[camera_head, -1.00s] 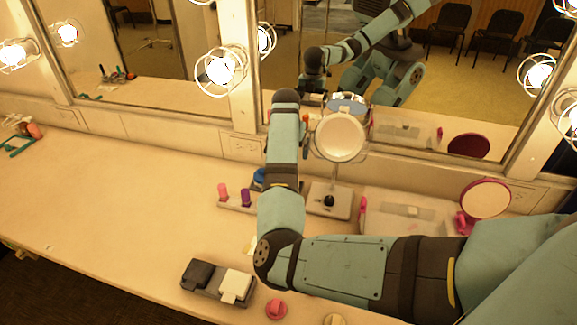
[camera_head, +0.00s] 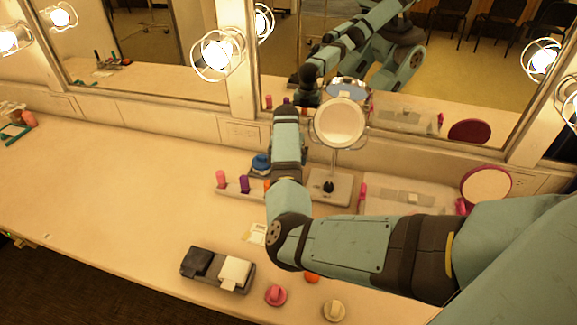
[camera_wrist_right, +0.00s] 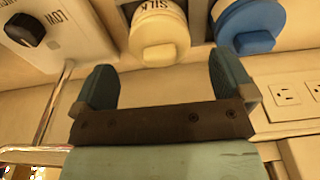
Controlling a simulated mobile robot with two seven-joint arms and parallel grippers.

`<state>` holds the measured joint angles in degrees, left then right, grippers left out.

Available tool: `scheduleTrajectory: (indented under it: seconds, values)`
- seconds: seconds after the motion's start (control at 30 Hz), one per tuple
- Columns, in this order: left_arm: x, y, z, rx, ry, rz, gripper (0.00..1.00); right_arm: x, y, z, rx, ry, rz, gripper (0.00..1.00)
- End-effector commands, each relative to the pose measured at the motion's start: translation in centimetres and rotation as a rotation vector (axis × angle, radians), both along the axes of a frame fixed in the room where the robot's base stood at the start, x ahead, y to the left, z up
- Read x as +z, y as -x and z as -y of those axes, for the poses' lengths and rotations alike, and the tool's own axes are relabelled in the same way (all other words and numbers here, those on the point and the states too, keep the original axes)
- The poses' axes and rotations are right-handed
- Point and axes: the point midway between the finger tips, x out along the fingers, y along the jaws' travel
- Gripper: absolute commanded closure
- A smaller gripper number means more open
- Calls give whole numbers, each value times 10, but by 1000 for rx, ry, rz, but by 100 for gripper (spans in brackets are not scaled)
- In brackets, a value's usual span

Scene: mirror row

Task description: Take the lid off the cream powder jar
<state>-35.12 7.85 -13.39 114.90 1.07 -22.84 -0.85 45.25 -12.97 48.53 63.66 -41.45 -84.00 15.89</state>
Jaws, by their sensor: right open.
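The cream jar (camera_wrist_right: 155,28), lettered "SILK", shows at the top middle of the right wrist view, with a round, paler cream lid (camera_wrist_right: 160,53) on it. My right gripper (camera_wrist_right: 165,80) is open and empty. Its two dark fingers stand on either side of the lid's line, with a gap below the lid in the picture; contact is not visible. In the head view my right arm hides the cream jar and the gripper. My left gripper is not in view.
A blue jar (camera_wrist_right: 248,25) stands close beside the cream one, also in the head view (camera_head: 261,164). The round mirror (camera_head: 339,123) on its switch base (camera_head: 330,190) is right of my arm. A rack holds tubes (camera_head: 244,184). The counter's left (camera_head: 120,180) is mostly clear.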

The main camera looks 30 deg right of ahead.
Motion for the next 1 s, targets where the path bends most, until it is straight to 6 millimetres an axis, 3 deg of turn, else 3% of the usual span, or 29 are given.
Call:
scheduleTrajectory:
  seconds: [0.2,0.43,0.67,1.0]
  values:
    - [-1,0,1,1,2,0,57,-24,-2,2,-1,-1,-1,0]
    - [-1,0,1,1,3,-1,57,-26,-2,3,-1,0,1,0]
    - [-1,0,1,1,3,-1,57,-26,-2,3,0,0,0,51]
    - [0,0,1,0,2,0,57,-25,-2,3,0,0,0,52]
